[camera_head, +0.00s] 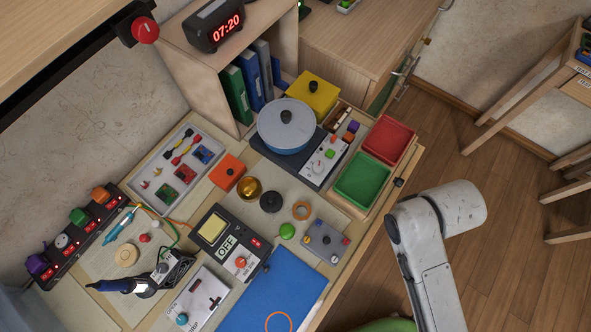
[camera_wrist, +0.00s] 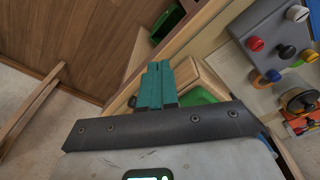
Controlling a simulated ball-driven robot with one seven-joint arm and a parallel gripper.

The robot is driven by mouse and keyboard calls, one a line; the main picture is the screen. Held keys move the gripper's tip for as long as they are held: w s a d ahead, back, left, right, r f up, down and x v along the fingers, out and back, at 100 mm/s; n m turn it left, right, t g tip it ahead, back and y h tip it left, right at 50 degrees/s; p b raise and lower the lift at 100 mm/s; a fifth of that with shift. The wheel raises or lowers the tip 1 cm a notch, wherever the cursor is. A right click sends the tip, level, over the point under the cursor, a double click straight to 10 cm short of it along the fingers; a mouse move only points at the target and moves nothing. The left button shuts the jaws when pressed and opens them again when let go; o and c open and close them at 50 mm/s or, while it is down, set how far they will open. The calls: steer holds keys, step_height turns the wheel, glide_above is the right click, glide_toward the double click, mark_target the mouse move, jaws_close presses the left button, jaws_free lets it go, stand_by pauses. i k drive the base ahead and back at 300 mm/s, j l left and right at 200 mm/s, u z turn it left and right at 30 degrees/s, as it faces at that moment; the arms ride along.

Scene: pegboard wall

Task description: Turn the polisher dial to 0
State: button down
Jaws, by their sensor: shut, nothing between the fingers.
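In the head view a dark box with a yellowish screen (camera_head: 214,228) shows "OFF" and has an orange-red knob (camera_head: 241,262). A light box (camera_head: 200,298) has a slot and a teal knob (camera_head: 182,319). A hotplate (camera_head: 322,160) with a knob stands under a blue pot (camera_head: 286,127). Small labels are unreadable, so I cannot tell which is the polisher dial or its setting. In the wrist view my gripper (camera_wrist: 153,84) has teal fingers pressed together with nothing between them. It is hidden in the head view.
Red (camera_head: 389,139) and green (camera_head: 362,178) trays sit at the bench's right edge. A blue mat (camera_head: 262,298) lies at the front. A power strip (camera_head: 75,238) runs along the left. The wrist view shows a grey box with coloured knobs (camera_wrist: 276,48). Wooden floor (camera_head: 520,220) is open at right.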

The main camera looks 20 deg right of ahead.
mark_target(319, 167)
steer(key=k+j+u, duration=0.1)
steer(key=u, duration=0.25)
steer(key=k+j+u, duration=0.1)
steer(key=u, duration=0.25)
steer(key=k+j+u, duration=0.1)
steer(key=u, duration=0.2)
